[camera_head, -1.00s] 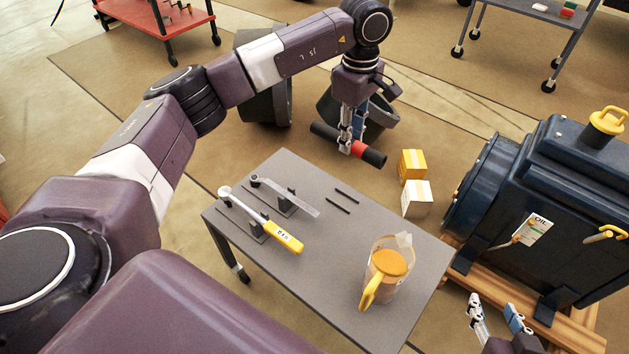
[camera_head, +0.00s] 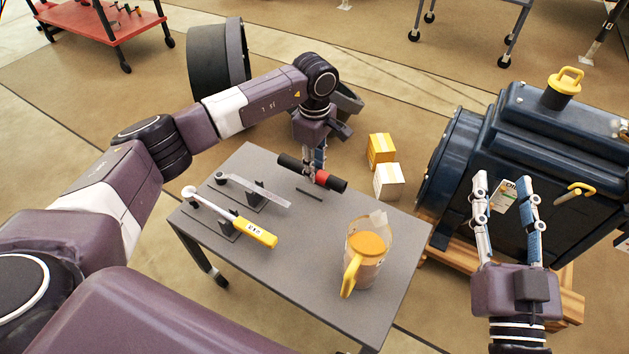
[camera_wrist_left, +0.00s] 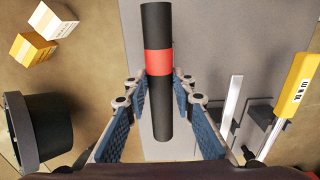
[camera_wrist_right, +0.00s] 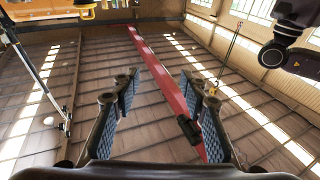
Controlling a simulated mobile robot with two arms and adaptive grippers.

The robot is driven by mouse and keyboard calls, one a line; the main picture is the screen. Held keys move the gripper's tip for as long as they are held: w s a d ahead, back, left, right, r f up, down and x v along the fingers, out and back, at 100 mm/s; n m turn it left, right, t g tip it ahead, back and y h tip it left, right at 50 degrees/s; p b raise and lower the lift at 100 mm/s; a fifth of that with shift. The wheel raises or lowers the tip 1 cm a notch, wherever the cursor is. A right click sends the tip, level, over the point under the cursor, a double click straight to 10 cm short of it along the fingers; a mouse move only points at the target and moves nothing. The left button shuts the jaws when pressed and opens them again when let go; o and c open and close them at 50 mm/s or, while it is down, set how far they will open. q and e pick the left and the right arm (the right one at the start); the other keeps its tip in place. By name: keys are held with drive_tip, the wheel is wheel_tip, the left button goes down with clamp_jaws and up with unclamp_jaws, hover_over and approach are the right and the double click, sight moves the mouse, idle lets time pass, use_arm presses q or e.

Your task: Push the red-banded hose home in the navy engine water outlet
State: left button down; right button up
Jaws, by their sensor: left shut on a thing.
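The hose is a black tube with a red band (camera_head: 322,178); it also fills the middle of the left wrist view (camera_wrist_left: 157,62). My left gripper (camera_head: 312,170) is shut on it beside the red band and holds it over the far edge of the grey table. The navy engine (camera_head: 480,165) stands at the right, with yellow-capped parts on top and side. I cannot tell which opening on it is the water outlet. My right gripper (camera_head: 507,182) is open and empty, pointing up in front of the engine; its wrist view shows only ceiling between the fingers (camera_wrist_right: 160,85).
The engine rests on wooden beams (camera_head: 450,253).

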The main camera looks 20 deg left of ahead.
use_arm(q)
wheel_tip(320, 180, down, 5)
drive_tip(key=shift+r+b, duration=0.2)
drive_tip(key=shift+b, duration=0.3)
use_arm(e)
drive_tip(key=r+t, duration=0.1)
drive_tip(key=s+r+t, duration=0.1)
drive_tip(key=r, duration=0.1)
drive_tip(key=s+r+y, duration=0.1)
drive_tip(key=r, duration=0.1)
drive_tip(key=shift+a+r+t, duration=0.1)
drive_tip(key=shift+r+t, duration=0.05)
drive_tip(key=shift+t, duration=0.25)
drive_tip(key=shift+r, duration=0.15)
use_arm(q)
drive_tip(key=shift+f, duration=0.15)
use_arm(e)
drive_tip(key=shift+s+r+t, duration=0.25)
drive_tip(key=shift+t, duration=0.05)
use_arm(q)
drive_tip(key=c, duration=1.6)
unclamp_jaws()
use_arm(e)
drive_tip(key=shift+r, duration=0.15)
